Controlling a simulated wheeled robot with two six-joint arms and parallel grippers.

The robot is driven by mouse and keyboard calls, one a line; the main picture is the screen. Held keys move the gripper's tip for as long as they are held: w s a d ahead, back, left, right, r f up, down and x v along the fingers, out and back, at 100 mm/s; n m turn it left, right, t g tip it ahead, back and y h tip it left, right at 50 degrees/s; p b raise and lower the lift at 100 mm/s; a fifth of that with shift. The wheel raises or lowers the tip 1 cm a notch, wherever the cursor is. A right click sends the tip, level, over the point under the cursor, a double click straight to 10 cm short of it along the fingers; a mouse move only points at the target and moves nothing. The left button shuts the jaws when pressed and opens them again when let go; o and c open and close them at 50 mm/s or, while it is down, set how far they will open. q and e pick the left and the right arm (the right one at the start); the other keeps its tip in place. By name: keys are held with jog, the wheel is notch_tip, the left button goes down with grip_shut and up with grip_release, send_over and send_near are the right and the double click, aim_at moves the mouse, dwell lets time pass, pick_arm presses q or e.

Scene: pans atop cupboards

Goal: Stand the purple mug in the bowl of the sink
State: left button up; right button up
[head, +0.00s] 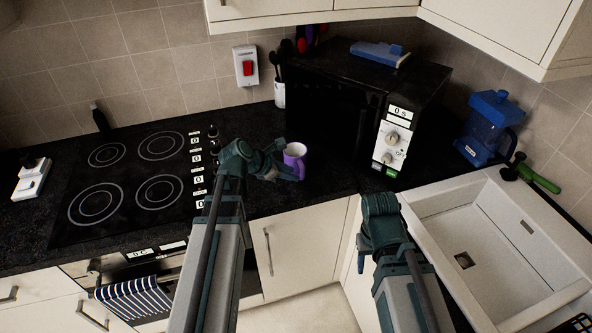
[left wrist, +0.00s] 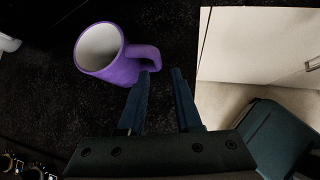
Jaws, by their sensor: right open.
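The purple mug (head: 295,157) stands upright on the black worktop in front of the microwave. In the left wrist view the mug (left wrist: 122,68) shows its white inside, and its handle points toward my fingers. My left gripper (head: 292,172) is beside the mug; its fingers (left wrist: 164,72) are apart, with the handle's end close to the left fingertip. I cannot tell if they touch. My right gripper (head: 361,262) is open and empty, hanging in front of the cupboards left of the sink. The white sink (head: 505,255) is at the right, its bowl empty with a drain visible.
The black microwave (head: 397,95) stands behind the mug. A blue jug (head: 489,128) and a green-handled thing (head: 538,178) are behind the sink. The hob (head: 125,185) is at left. A utensil pot (head: 279,94) stands at the back. Worktop between mug and sink is clear.

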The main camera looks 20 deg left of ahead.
aim_at(303, 174)
pick_arm(q)
jog(key=shift+w+d+f, duration=0.25)
jog(key=shift+w+f, duration=0.1)
jog(key=b+x, duration=0.1)
jog(key=x, duration=0.1)
jog(key=b+x, duration=0.2)
jog(key=x, duration=0.1)
jog(key=shift+w+d, duration=0.1)
jog(key=shift+w, duration=0.25)
jog(key=shift+s+r, duration=0.1)
jog(key=shift+r, duration=0.1)
grip_shut()
dwell(0.9)
